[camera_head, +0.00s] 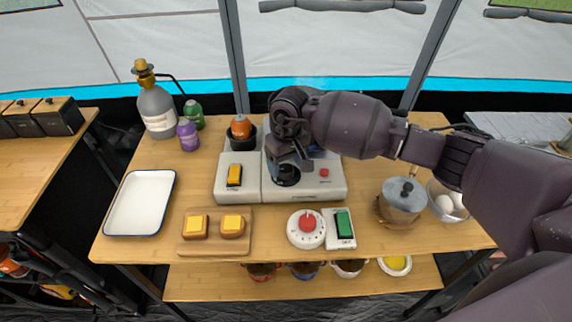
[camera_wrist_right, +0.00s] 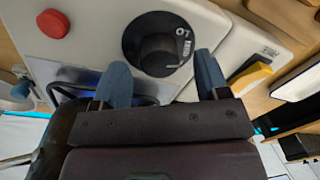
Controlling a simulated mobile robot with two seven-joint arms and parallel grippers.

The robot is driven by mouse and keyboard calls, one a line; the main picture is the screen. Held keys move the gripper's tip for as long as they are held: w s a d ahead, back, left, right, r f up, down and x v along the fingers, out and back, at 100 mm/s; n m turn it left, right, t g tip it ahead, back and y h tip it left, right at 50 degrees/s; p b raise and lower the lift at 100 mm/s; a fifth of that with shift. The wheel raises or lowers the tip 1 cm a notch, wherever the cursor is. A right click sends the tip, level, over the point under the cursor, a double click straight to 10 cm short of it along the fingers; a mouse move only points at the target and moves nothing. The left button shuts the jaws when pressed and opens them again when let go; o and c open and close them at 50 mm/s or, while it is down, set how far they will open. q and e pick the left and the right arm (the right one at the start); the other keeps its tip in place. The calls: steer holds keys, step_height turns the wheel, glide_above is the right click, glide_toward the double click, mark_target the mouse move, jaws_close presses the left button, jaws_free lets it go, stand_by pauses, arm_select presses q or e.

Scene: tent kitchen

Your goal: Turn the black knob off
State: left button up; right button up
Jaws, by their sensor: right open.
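The black knob (camera_head: 287,176) is on the white panel of the stove unit (camera_head: 326,186). In the right wrist view the knob (camera_wrist_right: 158,45) shows a round black dial with white marks at its edge and a raised centre grip. My right gripper (camera_head: 288,160) is at the knob, partly covering it in the head view. In the wrist view its two blue-grey fingers (camera_wrist_right: 161,72) are apart, one on each side below the knob's centre. My left gripper is not in view.
A red button (camera_head: 324,172) sits right of the knob and a yellow switch (camera_head: 234,175) left. In front are a red dial timer (camera_head: 306,226) and a green switch (camera_head: 343,225). A pot (camera_head: 403,198) stands at right, a white tray (camera_head: 140,203) at left.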

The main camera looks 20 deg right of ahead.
steer(key=shift+f, duration=0.55)
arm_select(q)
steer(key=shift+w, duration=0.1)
arm_select(e)
steer(key=c, duration=0.9)
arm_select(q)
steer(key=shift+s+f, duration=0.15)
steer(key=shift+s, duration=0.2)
